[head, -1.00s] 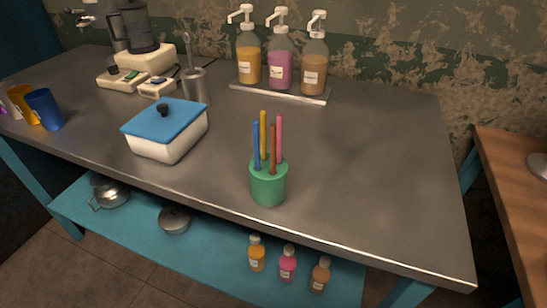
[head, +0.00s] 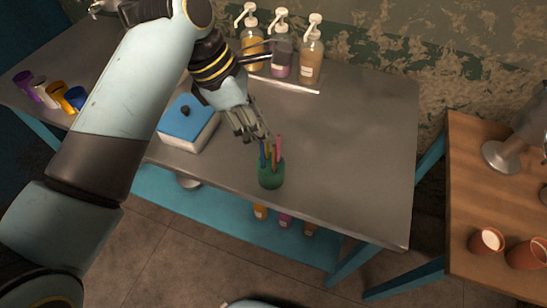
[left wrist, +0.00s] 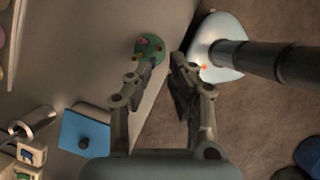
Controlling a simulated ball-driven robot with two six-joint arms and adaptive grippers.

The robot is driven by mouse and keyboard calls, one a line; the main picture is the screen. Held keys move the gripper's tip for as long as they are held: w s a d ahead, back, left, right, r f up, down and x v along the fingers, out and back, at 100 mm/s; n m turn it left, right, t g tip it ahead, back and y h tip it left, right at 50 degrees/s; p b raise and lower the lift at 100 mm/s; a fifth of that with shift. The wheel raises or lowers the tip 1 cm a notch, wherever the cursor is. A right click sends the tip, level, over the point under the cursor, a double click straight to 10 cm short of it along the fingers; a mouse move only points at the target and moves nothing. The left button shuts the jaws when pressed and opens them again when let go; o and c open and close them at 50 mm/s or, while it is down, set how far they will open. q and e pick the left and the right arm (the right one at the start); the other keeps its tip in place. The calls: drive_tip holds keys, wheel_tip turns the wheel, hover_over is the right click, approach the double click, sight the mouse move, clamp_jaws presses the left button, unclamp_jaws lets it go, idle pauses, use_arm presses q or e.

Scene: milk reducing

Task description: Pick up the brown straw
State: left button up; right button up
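The brown straw (head: 274,157) stands in a green cup (head: 271,178) near the front edge of the metal table, with blue, yellow and pink straws around it. My left gripper (head: 264,138) is just above and behind the straws in the head view, pointing down, and hides part of their tops. In the left wrist view the gripper (left wrist: 167,63) has its two fingers apart with nothing between them. The green cup (left wrist: 140,47) shows beyond the left finger there; the brown straw is too small to pick out. My right gripper is not in view.
A white box with a blue lid (head: 187,118) stands left of the cup. Pump bottles (head: 310,60) stand on a tray at the back. The metal table (head: 350,150) is clear right of the straws.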

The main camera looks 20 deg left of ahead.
sight(274, 152)
use_arm(q)
drive_tip(key=p+x, duration=0.1)
drive_tip(key=x, duration=0.7)
drive_tip(key=shift+f, duration=0.3)
drive_tip(key=shift+a, duration=0.1)
drive_tip(key=shift+c, duration=0.4)
clamp_jaws()
